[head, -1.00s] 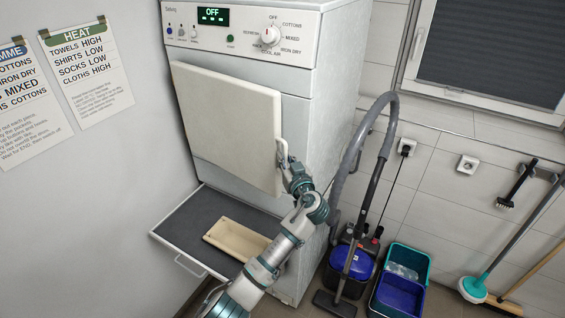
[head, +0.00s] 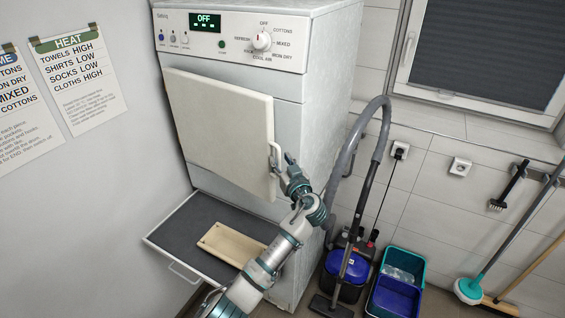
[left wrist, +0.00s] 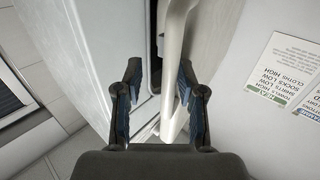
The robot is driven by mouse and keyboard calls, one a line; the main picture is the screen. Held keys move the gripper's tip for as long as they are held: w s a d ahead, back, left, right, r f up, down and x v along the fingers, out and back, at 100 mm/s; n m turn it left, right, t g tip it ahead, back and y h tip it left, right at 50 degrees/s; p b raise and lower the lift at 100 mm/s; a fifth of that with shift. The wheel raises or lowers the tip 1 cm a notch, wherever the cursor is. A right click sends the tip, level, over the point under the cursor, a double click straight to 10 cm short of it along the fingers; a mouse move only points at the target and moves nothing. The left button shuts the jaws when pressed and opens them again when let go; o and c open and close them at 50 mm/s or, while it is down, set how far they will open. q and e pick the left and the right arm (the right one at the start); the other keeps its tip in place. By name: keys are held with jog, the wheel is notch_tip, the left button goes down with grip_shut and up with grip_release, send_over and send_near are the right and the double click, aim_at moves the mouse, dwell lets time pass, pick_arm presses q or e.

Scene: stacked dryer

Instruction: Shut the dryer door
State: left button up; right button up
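The dryer door (head: 220,130) is a cream panel on the front of the white dryer (head: 330,80). It stands ajar, its right edge away from the body; a gap shows beside it in the left wrist view. The door handle (head: 274,157) is a pale bar on that right edge. My left gripper (head: 285,172) is at the handle's lower part. In the left wrist view its fingers (left wrist: 160,78) are apart, with the handle (left wrist: 173,115) between them, nearer the right finger. I cannot tell whether they touch. My right gripper is out of view.
Below the door, a dark pull-out shelf (head: 185,225) holds a beige tray (head: 230,243). A vacuum cleaner (head: 345,275) with a raised hose and blue and teal buckets (head: 396,290) stand right of the dryer. A wall bounds the left side.

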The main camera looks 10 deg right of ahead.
pick_arm(q)
jog(key=shift+s, duration=0.1)
jog(key=v, duration=1.1)
jog(key=shift+s+d, duration=0.25)
jog(key=shift+s, duration=0.1)
jog(key=shift+f, duration=0.1)
